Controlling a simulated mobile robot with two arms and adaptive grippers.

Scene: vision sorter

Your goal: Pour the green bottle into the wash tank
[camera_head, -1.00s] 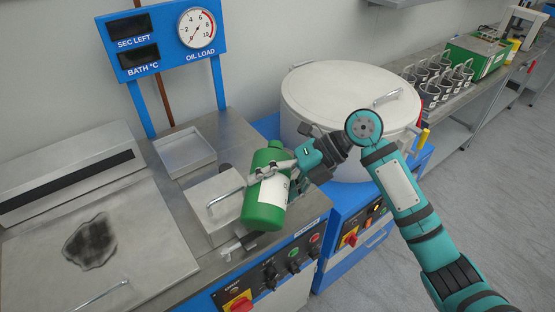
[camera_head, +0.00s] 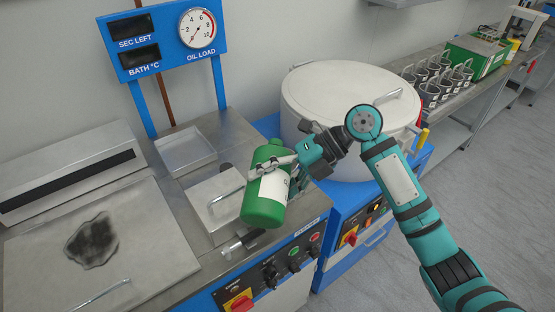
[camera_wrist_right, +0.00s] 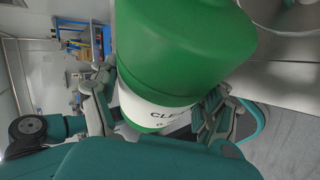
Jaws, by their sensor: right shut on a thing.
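The green bottle (camera_head: 264,205) with a white label is held in my right gripper (camera_head: 272,168), which is shut around its upper part. The bottle is slightly tilted, above the front edge of the steel-topped wash unit (camera_head: 150,200). In the right wrist view the bottle (camera_wrist_right: 185,45) fills the middle, with the fingers (camera_wrist_right: 158,98) on both sides of it. Just left of the bottle is a square steel lid (camera_head: 213,190) with a handle, shut. I cannot tell which opening is the tank's. My left gripper is not in view.
A large round white-lidded drum (camera_head: 350,95) stands behind my right arm. A shallow steel tray (camera_head: 185,150) and a gauge panel (camera_head: 165,40) are behind the lid. A control panel (camera_head: 275,270) is at the front. Several dark cups (camera_head: 440,80) stand on the right bench.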

